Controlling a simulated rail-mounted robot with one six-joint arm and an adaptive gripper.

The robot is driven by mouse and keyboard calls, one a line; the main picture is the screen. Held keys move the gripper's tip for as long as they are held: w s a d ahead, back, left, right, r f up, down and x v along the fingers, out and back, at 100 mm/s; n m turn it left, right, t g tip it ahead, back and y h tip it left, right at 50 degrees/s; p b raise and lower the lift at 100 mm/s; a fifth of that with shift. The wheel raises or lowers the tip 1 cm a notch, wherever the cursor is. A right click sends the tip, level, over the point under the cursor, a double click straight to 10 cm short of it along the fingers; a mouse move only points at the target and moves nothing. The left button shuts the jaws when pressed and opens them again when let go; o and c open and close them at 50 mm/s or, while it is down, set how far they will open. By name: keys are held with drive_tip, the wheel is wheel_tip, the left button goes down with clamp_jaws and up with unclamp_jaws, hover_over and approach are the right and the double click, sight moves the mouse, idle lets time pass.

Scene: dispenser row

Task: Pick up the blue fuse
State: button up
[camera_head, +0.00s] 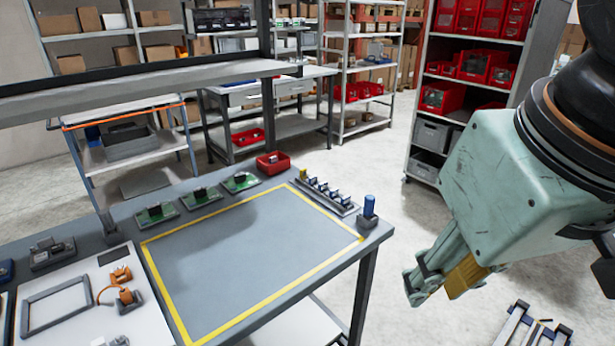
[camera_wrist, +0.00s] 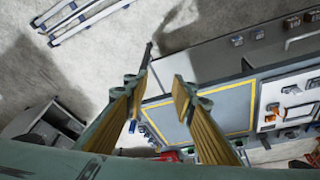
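A blue cylinder (camera_head: 369,205), which looks like the blue fuse, stands upright in a small dark holder (camera_head: 367,220) at the workbench's right corner. Small blue-topped parts (camera_head: 332,193) sit in a rack just to its left. My gripper (camera_head: 432,290) is to the right of the bench, over the floor and apart from the cylinder. In the wrist view my gripper (camera_wrist: 160,88) has its two fingers spread with nothing between them. Small blue spots show near the left finger there, but I cannot tell which parts they are.
The workbench (camera_head: 250,250) has a clear yellow-framed area. Green boards (camera_head: 200,195) and a red bin (camera_head: 272,163) stand along its back edge. A white panel (camera_head: 75,310) lies at left. A metal frame (camera_head: 530,325) is low at right. Shelves with red bins (camera_head: 440,97) stand behind.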

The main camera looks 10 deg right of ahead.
drive_tip(key=w+r+n+g+p, duration=0.1)
drive_tip(key=w+r+n+p, duration=0.25)
drive_tip(key=w, duration=0.35)
drive_tip(key=w+r+n+p, duration=0.2)
drive_tip(key=w+r+p, duration=0.15)
drive_tip(key=w, duration=0.35)
drive_tip(key=n+g+p, duration=0.3)
drive_tip(key=n+p, duration=1.6)
drive_tip(key=p, duration=0.2)
hover_over(334, 189)
wheel_tip(334, 189, down, 14)
drive_tip(key=shift+r+m, duration=0.1)
drive_tip(key=shift+m, duration=0.15)
drive_tip(key=shift+s, duration=0.1)
drive_tip(key=shift+f+p, duration=0.5)
drive_tip(key=shift+f, duration=3.8)
